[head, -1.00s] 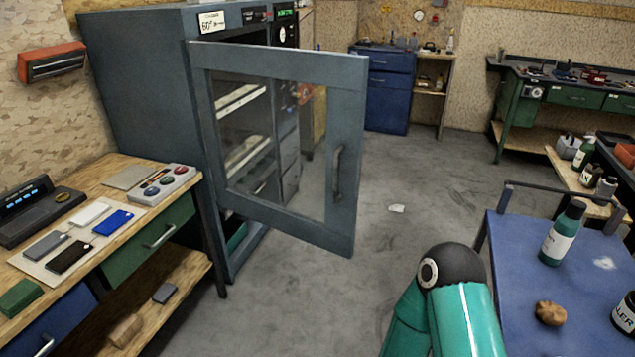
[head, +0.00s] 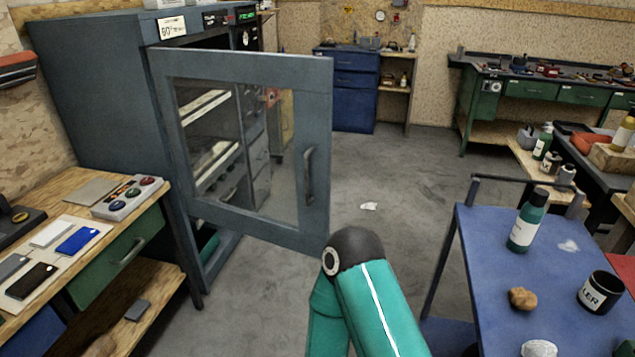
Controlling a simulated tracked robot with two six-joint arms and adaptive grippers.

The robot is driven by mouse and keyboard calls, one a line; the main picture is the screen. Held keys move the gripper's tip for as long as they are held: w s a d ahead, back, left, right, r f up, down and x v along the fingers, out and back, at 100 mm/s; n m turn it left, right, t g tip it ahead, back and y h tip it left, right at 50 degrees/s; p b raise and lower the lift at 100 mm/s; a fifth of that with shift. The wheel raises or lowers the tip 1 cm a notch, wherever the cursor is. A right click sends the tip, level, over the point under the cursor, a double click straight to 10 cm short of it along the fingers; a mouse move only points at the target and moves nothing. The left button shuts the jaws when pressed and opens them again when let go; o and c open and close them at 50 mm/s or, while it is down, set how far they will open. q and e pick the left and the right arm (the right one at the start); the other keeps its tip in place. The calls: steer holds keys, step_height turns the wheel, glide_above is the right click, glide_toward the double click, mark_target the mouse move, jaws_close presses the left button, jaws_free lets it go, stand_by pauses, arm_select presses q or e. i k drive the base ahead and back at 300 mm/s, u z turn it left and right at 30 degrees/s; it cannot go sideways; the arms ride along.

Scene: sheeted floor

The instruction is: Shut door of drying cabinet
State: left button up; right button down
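The drying cabinet (head: 95,95) is a tall grey-blue metal cabinet at the left. Its door (head: 318,130) has a window and stands wide open, swung out to the right, so part of the shelved inside shows. A dark vertical handle (head: 308,175) sits near the door's right edge. A green arm link of mine with a black joint rises from the bottom centre, its joint close below the door's lower right corner in the picture. Whether it touches the door I cannot tell. Neither of my grippers is in view.
A wooden bench (head: 150,262) with sample cards and a button box (head: 128,197) stands at the left, near the cabinet. A blue cart (head: 470,255) with a green bottle (head: 527,222) and a black mug (head: 600,291) stands at the right. Grey floor between is mostly clear, with a paper scrap (head: 369,206).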

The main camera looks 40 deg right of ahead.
mark_target(310, 78)
steer(key=u, duration=0.15)
steer(key=i, duration=1.1)
steer(key=z, duration=0.85)
